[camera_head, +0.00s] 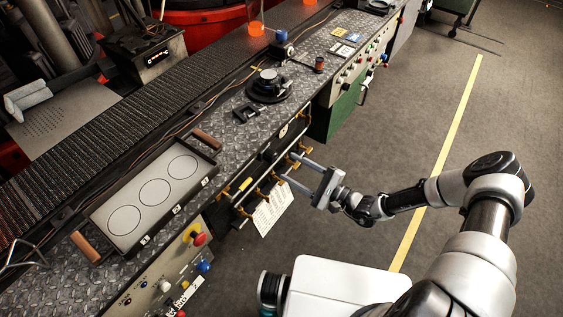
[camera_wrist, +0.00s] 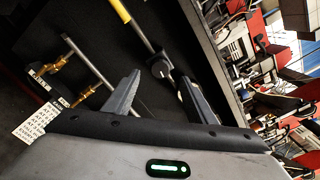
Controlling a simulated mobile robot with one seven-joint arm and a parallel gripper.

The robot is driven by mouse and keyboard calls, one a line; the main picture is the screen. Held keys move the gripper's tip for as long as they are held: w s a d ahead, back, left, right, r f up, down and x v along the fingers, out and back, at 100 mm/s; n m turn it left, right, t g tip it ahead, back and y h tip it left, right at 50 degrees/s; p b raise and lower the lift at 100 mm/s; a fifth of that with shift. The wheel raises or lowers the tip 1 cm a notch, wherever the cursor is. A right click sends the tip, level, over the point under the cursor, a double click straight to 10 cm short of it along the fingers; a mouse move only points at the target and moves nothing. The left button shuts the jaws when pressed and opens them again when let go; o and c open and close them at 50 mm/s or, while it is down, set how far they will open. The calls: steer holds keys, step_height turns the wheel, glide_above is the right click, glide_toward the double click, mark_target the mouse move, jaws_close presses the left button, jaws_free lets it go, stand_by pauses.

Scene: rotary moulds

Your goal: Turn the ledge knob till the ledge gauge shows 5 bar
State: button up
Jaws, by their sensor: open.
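In the wrist view a small dark round knob (camera_wrist: 160,69) with a pale mark shows beyond and between the tips of my gripper (camera_wrist: 160,77). I cannot tell for sure that it is the ledge knob, nor whether the fingers touch it. My gripper is open, with its two fingers spread. In the head view my gripper (camera_head: 296,167) points left at the pipework on the front of the bench, below its top edge. The knob is too small to make out there. I cannot pick out the ledge gauge or read it in either view.
A white text card (camera_head: 273,208) hangs below the pipework; it also shows in the wrist view (camera_wrist: 36,121), near brass fittings (camera_wrist: 64,63). A tray with three circles (camera_head: 127,241) and a black round fixture (camera_head: 268,84) stand on the bench.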

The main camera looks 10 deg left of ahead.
steer(key=v, duration=1.1)
steer(key=shift+w, duration=0.1)
steer(key=s+d+r+n+h+p, duration=0.2)
steer(key=s+d+r+n+h, duration=0.2)
steer(key=r, duration=1.1)
steer(key=s+d+r+n+g+h+p, duration=0.1)
steer(key=s+d+r+n+h, duration=0.3)
steer(key=r, duration=1.2)
steer(key=s+d+r+n+h+p, duration=0.3)
steer(key=s+r+h, duration=0.5)
steer(key=r, duration=0.8)
steer(key=shift+s+d+n+h, duration=0.3)
steer(key=shift+s+d+n, duration=0.3)
steer(key=shift+d+n, duration=0.35)
steer(key=shift+d, duration=0.1)
